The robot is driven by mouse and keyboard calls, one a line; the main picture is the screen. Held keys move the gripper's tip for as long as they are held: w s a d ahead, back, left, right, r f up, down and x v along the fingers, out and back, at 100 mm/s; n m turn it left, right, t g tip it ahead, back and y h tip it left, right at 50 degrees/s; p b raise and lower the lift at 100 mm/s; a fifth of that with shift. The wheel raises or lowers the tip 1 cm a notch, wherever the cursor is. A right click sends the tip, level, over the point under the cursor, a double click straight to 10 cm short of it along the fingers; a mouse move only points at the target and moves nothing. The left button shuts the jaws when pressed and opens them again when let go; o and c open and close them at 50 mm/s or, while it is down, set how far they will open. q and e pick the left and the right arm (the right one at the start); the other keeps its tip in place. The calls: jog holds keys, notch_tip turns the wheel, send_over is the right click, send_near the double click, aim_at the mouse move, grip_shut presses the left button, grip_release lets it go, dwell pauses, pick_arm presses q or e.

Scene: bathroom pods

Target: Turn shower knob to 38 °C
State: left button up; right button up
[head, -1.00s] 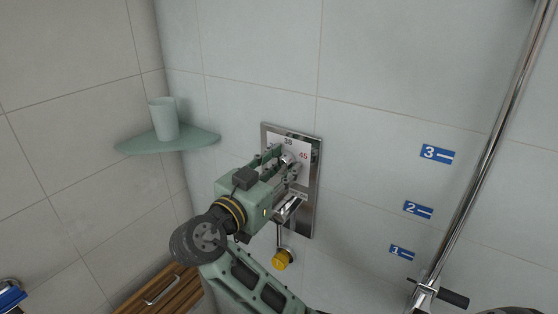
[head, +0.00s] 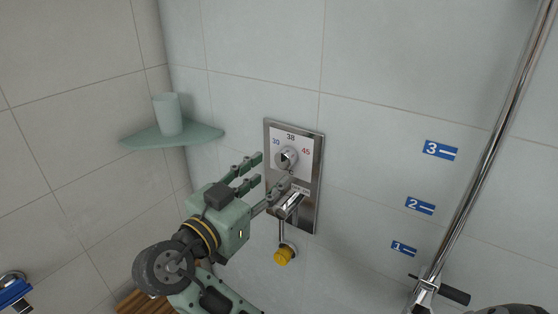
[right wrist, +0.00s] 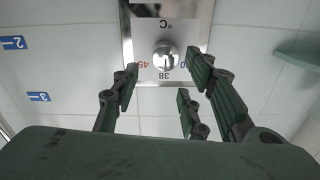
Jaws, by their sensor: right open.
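The round chrome shower knob (head: 288,158) sits on a white dial plate marked 30, 38 and 45, set in a chrome wall panel (head: 309,180). In the right wrist view the knob (right wrist: 165,56) appears upside down, with the red 45 left, 38 below and 30 right. A dark mark shows on the knob's face; I cannot tell exactly which number it points at. My right gripper (head: 266,172) is open and empty, its fingers spread in front of the panel, apart from the knob. My left gripper is not in view.
A chrome lever (head: 289,205) and a yellow-ended fitting (head: 284,256) are below the knob. A corner shelf (head: 172,137) with a cup (head: 167,114) is at left. A chrome rail (head: 490,155) and blue number labels (head: 420,206) are at right.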

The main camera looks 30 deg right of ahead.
jog(key=shift+v, duration=2.35)
jog(key=shift+s, duration=0.1)
